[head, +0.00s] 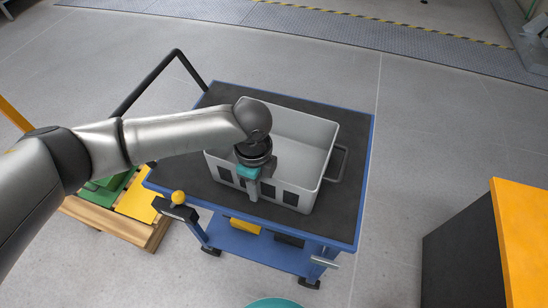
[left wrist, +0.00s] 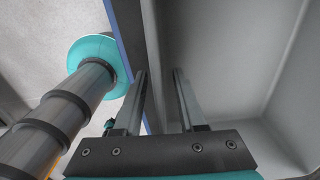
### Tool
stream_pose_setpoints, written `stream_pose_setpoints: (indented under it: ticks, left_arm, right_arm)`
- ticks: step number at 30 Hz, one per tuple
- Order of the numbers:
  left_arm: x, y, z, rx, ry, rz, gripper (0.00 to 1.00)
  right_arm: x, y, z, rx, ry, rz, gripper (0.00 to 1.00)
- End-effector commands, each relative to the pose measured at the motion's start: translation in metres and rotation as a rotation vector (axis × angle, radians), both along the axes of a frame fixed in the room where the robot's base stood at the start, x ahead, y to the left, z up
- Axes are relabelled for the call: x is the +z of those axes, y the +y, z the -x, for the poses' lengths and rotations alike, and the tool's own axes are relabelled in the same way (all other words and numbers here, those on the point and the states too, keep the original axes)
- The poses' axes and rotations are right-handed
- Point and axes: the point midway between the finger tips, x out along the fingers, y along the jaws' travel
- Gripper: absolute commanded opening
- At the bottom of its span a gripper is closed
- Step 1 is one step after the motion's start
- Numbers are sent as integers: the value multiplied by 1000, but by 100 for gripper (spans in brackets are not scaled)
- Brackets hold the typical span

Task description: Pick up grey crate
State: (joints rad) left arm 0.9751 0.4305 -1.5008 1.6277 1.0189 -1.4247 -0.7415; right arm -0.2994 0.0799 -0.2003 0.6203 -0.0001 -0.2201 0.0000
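The grey crate (head: 300,125) stands upright on the dark top of a blue cart (head: 345,215). It looks empty, though my left arm hides part of its left side and inside. My left gripper (head: 254,188) is at the crate's near wall, pointing down. In the left wrist view the two fingers of the left gripper (left wrist: 160,76) are apart, with the wall of the grey crate (left wrist: 225,55) running between them. One finger is inside the crate and one outside. Whether they touch the wall I cannot tell. My right gripper is not in view.
The cart has a dark push handle (head: 150,82) at the left. A wooden pallet (head: 130,228) with green and yellow items stands left of the cart. An orange-topped dark cabinet (head: 525,240) stands at the right. The floor behind the cart is clear.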

Motion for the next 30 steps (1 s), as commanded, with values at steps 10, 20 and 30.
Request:
stream_pose_setpoints:
  ticks: [10,20,30]
  left_arm:
    - [-3,0,0,-1,-1,0,29]
    - [-3,0,0,0,-1,0,0]
    - [-3,0,0,0,-1,0,0]
  right_arm:
    - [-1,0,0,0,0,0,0]
    - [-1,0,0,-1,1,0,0]
    - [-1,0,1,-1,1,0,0]
